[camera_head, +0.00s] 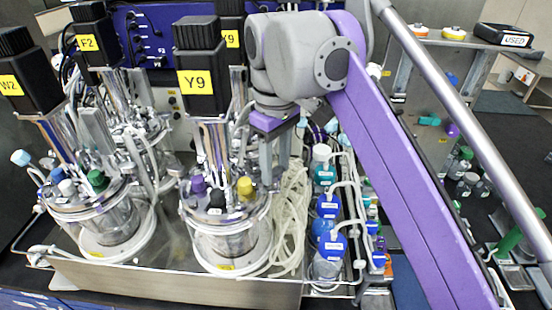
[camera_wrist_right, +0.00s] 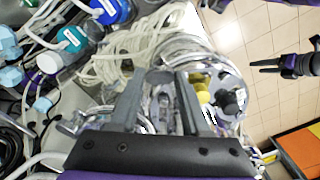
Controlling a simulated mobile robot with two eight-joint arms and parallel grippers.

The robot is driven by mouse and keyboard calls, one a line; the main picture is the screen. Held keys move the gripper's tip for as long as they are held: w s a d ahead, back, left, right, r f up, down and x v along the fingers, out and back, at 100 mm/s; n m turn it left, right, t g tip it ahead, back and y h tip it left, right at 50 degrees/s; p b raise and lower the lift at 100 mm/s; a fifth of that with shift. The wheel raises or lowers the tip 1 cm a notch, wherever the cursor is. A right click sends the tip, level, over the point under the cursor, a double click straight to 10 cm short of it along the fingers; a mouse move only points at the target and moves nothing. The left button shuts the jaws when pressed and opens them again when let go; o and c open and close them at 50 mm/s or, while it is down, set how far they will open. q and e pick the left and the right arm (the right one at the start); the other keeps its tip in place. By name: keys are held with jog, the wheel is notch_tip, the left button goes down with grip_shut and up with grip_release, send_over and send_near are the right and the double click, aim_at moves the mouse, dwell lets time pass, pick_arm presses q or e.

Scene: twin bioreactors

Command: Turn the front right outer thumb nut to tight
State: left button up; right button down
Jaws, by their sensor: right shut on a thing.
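The front right vessel (camera_head: 232,245), under the black motor labelled Y9 (camera_head: 201,80), has purple, black and yellow caps on its lid. My right gripper (camera_head: 272,158) points down at the right, outer side of this vessel's lid, behind the yellow cap (camera_head: 245,186). In the right wrist view my right gripper (camera_wrist_right: 160,92) has its fingers on either side of clear and metal parts at the lid's edge. It is shut on the thumb nut, which the fingers mostly hide; its turn position cannot be read. My left gripper (camera_wrist_right: 268,66) shows dark and small at the right of the wrist view, away from the vessels.
Pale coiled tubing (camera_head: 290,215) lies right beside the vessel. Bottles with blue caps (camera_head: 328,206) stand further right. The front left vessel (camera_head: 105,215) is close on the left. A metal tray (camera_head: 180,285) carries the vessels. My right arm covers part of the right side.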

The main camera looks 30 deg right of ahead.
aim_at(276, 172)
jog(key=m+p, duration=0.1)
jog(key=m, duration=0.4)
jog(key=shift+r+m, duration=0.1)
jog(key=shift+m, duration=0.2)
pick_arm(q)
jog(key=w+r, duration=0.1)
jog(key=r, duration=0.2)
jog(key=shift+w+p, duration=0.35)
pick_arm(e)
jog(key=m, duration=0.4)
jog(key=shift+m, duration=0.7)
jog(key=shift+c, duration=1.9)
grip_release()
pick_arm(q)
jog(key=shift+w+r+t, duration=0.25)
jog(key=shift+r+t, duration=0.05)
pick_arm(e)
notch_tip(276, 172, up, 11)
